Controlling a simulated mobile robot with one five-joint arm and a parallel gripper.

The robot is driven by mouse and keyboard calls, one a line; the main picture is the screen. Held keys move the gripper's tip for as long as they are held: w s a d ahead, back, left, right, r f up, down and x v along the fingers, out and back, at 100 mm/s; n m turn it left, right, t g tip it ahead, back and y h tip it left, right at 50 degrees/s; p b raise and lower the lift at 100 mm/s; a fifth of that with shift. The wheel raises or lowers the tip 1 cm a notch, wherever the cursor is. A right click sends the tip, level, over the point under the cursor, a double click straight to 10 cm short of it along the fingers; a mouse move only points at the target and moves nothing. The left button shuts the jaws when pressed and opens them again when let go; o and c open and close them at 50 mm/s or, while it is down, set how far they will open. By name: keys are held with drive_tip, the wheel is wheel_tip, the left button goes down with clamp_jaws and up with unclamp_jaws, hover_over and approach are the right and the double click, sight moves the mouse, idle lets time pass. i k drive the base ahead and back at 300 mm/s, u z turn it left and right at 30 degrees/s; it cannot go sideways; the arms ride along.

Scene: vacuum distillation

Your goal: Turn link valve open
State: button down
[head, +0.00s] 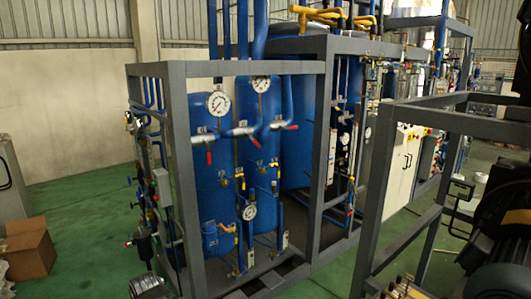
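A grey-framed skid (178,150) holds tall blue tanks, two of them at the front: a left one (212,185) and a right one (262,110). A lever valve with a red handle (209,157) sits on the left tank's pipe, its handle pointing down. A second red-handled valve (256,142) sits on the right tank's pipe. Several smaller valves and fittings line the skid's left side. I cannot tell which one is the link valve. My gripper is not in view.
A cardboard box (30,250) stands on the green floor at left. Another grey frame (400,190) stands close at right, with dark machinery (500,235) behind its post. White cabinets (402,165) stand farther back. Green floor (85,205) is clear left of the skid.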

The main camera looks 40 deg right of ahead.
sight(257, 144)
drive_tip(key=z, duration=0.2)
drive_tip(key=i, duration=1.05)
drive_tip(key=z, duration=0.05)
